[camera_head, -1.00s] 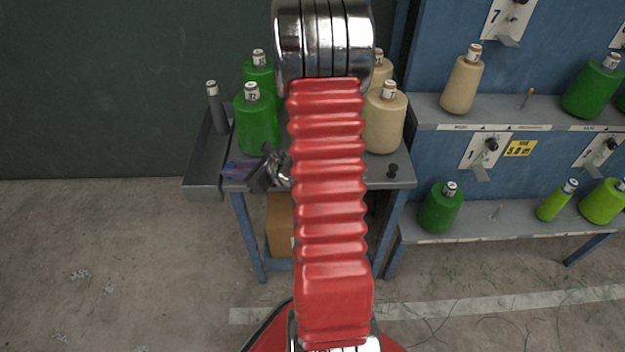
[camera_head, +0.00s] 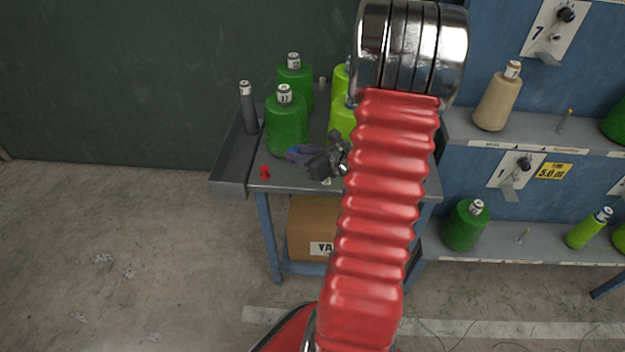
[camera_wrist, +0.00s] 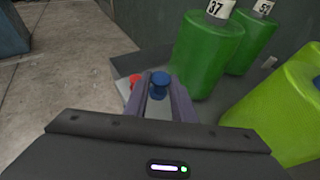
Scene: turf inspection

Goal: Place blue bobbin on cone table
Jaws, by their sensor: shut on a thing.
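The blue bobbin (camera_wrist: 159,84) sits between the fingertips of my gripper (camera_wrist: 160,92) in the wrist view, and the gripper is shut on it. In the head view my gripper (camera_head: 298,154) is over the front left part of the grey cone table (camera_head: 285,183), just in front of a green cone (camera_head: 287,132). The bobbin is hardly distinct there. I cannot tell whether its base touches the tabletop. A red bobbin (camera_head: 265,172) stands at the table's front left corner; it also shows in the wrist view (camera_wrist: 134,80), left of the blue one.
Another green cone (camera_head: 294,82) and lime cones (camera_head: 342,117) stand behind and right of my gripper. A grey side tray (camera_head: 229,172) with a dark tube (camera_head: 248,110) flanks the table's left. A blue rack (camera_head: 470,145) with cones is to the right. My arm hides the table's right part.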

